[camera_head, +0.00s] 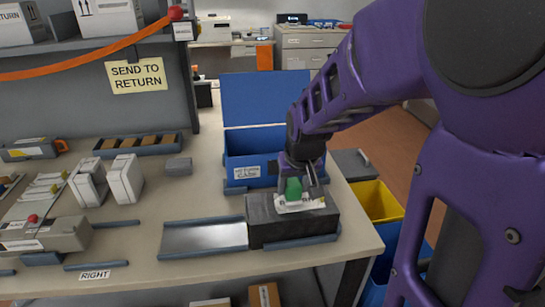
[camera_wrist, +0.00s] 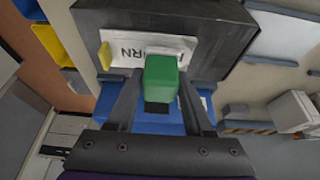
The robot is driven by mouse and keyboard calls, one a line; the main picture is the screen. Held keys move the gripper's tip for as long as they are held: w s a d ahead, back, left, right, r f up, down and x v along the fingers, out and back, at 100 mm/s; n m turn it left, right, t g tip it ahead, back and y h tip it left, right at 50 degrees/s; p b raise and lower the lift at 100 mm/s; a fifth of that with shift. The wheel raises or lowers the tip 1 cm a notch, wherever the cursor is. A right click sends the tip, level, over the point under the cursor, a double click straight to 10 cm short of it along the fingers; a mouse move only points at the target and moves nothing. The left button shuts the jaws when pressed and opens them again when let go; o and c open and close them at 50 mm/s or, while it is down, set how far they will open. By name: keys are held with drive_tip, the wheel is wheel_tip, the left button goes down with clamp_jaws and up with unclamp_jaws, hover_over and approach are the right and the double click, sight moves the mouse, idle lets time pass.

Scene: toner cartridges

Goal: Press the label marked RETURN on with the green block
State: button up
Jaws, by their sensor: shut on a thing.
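My gripper (camera_head: 304,181) is shut on the green block (camera_head: 293,190), which also shows between the fingers in the wrist view (camera_wrist: 161,78). The block is at the white RETURN label (camera_head: 300,204), which lies on a dark grey box (camera_head: 290,225) at the right of the table. In the wrist view the label (camera_wrist: 126,49) is partly hidden by the block, with only the end letters readable. A yellow tab (camera_wrist: 105,56) is at one end of the label. I cannot tell whether the block touches the label.
A metal plate (camera_head: 204,236) lies left of the dark box. An open blue bin (camera_head: 254,150) stands behind it. White cartridges (camera_head: 125,178) and a grey device (camera_head: 45,236) are on the left. A yellow bin (camera_head: 376,201) is beyond the right edge.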

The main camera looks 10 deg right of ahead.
drive_tip(key=shift+f+b, duration=0.4)
drive_tip(key=shift+f, duration=0.2)
idle(1.1)
drive_tip(key=shift+r, duration=0.1)
drive_tip(key=shift+r+p, duration=2.65)
drive_tip(key=shift+r, duration=0.9)
